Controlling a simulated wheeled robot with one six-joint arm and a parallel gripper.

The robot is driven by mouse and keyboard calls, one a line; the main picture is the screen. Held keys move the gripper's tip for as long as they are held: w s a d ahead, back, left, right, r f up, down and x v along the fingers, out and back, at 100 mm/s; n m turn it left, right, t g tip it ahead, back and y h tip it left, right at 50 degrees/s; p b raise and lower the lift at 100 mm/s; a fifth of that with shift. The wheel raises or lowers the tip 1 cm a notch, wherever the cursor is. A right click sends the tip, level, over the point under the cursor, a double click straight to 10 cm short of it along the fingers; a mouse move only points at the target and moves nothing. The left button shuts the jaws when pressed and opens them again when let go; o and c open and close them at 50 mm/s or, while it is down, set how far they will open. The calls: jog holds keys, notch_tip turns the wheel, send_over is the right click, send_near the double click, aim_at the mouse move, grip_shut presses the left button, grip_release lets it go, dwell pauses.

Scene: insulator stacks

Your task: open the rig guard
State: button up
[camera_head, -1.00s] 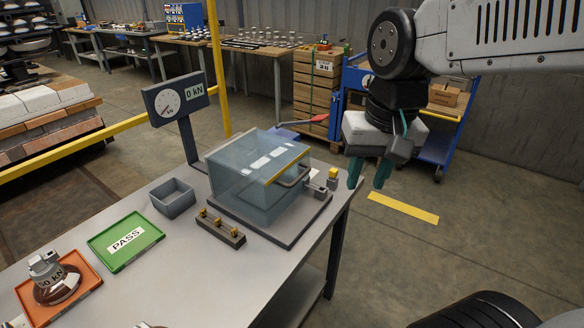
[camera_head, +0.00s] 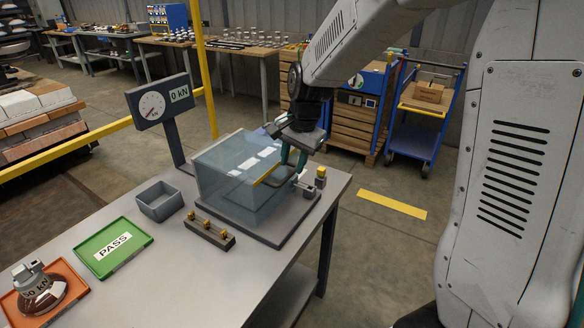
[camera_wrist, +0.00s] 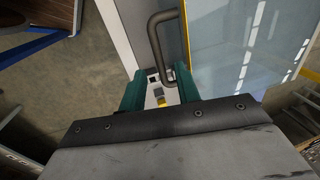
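The rig guard (camera_head: 232,170) is a clear blue-tinted box cover with a yellow front edge, and it sits closed over the dark rig base (camera_head: 268,233) on the table. Its grey bar handle (camera_wrist: 155,35) shows in the wrist view, with its lower end between my fingers. My gripper (camera_head: 293,166) has teal fingers and points down at the guard's front right side. In the wrist view my gripper (camera_wrist: 160,73) is open, with a gap between its fingers. Whether a finger touches the handle cannot be told.
A gauge post (camera_head: 165,105) reading 0 kN stands behind the guard. A grey bin (camera_head: 160,200), a block with brass pegs (camera_head: 209,231), a green PASS tray (camera_head: 112,248) and an orange tray with an insulator (camera_head: 40,290) are on the table. A small yellow-topped post (camera_head: 320,177) stands right of the guard.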

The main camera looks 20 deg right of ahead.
jog(key=shift+w+a+f, duration=0.1)
jog(key=shift+f, duration=0.55)
jog(key=shift+w+a+f, duration=0.1)
jog(key=shift+f, duration=0.55)
grip_shut()
jog(key=shift+r, duration=0.1)
